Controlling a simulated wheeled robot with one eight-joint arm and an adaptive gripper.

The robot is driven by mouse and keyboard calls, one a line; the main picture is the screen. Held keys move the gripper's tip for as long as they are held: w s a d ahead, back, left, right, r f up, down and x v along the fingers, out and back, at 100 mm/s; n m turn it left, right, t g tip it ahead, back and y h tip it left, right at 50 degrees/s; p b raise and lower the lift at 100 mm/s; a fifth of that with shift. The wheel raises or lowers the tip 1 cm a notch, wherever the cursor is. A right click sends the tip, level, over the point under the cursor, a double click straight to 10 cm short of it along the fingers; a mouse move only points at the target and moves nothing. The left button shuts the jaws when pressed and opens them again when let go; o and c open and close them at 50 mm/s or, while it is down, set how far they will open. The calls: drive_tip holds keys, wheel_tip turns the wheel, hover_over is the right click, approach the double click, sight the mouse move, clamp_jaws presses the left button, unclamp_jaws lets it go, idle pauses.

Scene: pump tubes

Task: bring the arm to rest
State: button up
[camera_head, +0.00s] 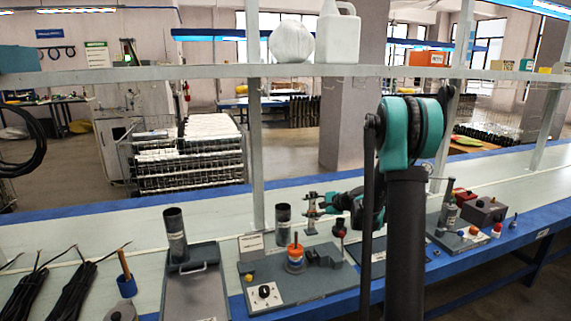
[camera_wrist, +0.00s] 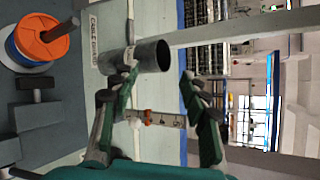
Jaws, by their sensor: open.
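My gripper (camera_head: 311,213) is open and empty, low over the bench in the middle of the head view, with its fingers pointing left. It also shows in the wrist view (camera_wrist: 158,76), where its two fingers stand apart. A dark grey tube (camera_head: 283,226) stands upright just left of the fingertips. In the wrist view the same tube (camera_wrist: 152,56) appears sideways just beyond the fingers, and one finger overlaps its lower end. I cannot tell whether they touch. My upper arm hides part of the bench to the right.
An orange-topped round part (camera_head: 295,257) sits on the grey fixture plate (camera_head: 325,279) below my gripper. Another tube (camera_head: 175,233) stands on a tray (camera_head: 190,290) at left. A red-and-grey box (camera_head: 484,210) is at right. A shelf rail (camera_head: 220,73) crosses above the bench.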

drive_tip(key=s+d+f+n+g+h, duration=0.1)
drive_tip(key=s+d+f+n+h, duration=0.1)
drive_tip(key=s, duration=1.1)
drive_tip(key=s+d+f+n+g+h, duration=0.1)
drive_tip(key=s+d+n+h, duration=0.3)
drive_tip(key=s, duration=1)
drive_tip(key=s+d+f+n+g+h, duration=0.2)
drive_tip(key=s+n, duration=0.6)
drive_tip(key=s, duration=0.5)
drive_tip(key=shift+s+d+f+h, duration=0.3)
drive_tip(key=shift+d+f+h, duration=0.4)
drive_tip(key=shift+f+h, duration=0.15)
